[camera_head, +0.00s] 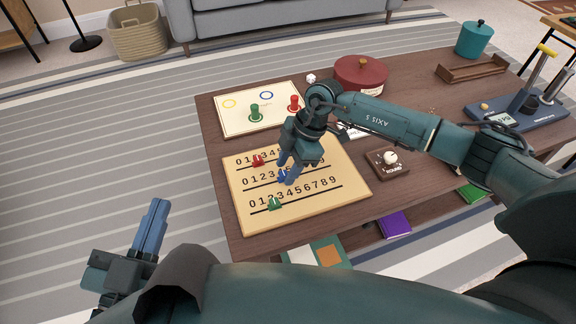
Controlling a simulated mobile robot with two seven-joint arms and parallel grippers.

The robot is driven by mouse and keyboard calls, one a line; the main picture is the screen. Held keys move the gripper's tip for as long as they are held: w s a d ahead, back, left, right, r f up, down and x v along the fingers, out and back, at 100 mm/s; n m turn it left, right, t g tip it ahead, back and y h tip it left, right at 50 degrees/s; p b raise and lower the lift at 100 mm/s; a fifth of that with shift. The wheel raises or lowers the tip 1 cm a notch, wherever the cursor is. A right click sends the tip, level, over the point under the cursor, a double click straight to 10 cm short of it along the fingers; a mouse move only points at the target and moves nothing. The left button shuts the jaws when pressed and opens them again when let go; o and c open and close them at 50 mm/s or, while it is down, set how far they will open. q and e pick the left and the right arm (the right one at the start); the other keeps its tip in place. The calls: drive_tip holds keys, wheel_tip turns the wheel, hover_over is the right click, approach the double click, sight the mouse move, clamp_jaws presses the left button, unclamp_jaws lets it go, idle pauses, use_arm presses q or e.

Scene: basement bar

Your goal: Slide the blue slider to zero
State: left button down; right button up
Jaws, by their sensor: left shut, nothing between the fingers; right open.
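A tan number board (349,195) lies on the low wooden table, with three rows of digits from 0 to 9 and a slot line under each. The blue slider (282,177) is on the middle row, just past the visible 0, 1 and 2. My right gripper (289,168) is open and low over the board, its fingers at the blue slider. I cannot tell whether they touch it. Its fingers hide the middle digits. A red slider (258,160) is on the top row, a green slider (275,203) on the bottom row. My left gripper (154,228) is shut and empty, left of the table.
A board with green and red pegs (237,119) lies behind the number board. A red lidded pot (360,75), a small dark box with a white knob (387,162) and a lever panel (520,112) are also on the table (232,222). My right arm crosses above its right side.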

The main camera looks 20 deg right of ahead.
drive_tip(key=c, duration=0.9)
use_arm(q)
drive_tip(key=shift+f, duration=0.25)
use_arm(e)
clamp_jaws()
drive_tip(key=shift+a+r+p, duration=0.15)
drive_tip(key=shift+a+p, duration=0.15)
drive_tip(key=p, duration=0.4)
approach(243, 191)
drive_tip(key=x, duration=0.4)
drive_tip(key=shift+f, duration=0.35)
use_arm(q)
drive_tip(key=shift+s+a+r+m+y, duration=0.2)
drive_tip(key=shift+a+m+y, duration=0.15)
drive_tip(key=shift+m, duration=0.15)
use_arm(e)
drive_tip(key=shift+s+a+f, duration=0.1)
drive_tip(key=shift+a, duration=0.15)
drive_tip(key=o, duration=0.9)
unclamp_jaws()
use_arm(q)
drive_tip(key=shift+f, duration=0.1)
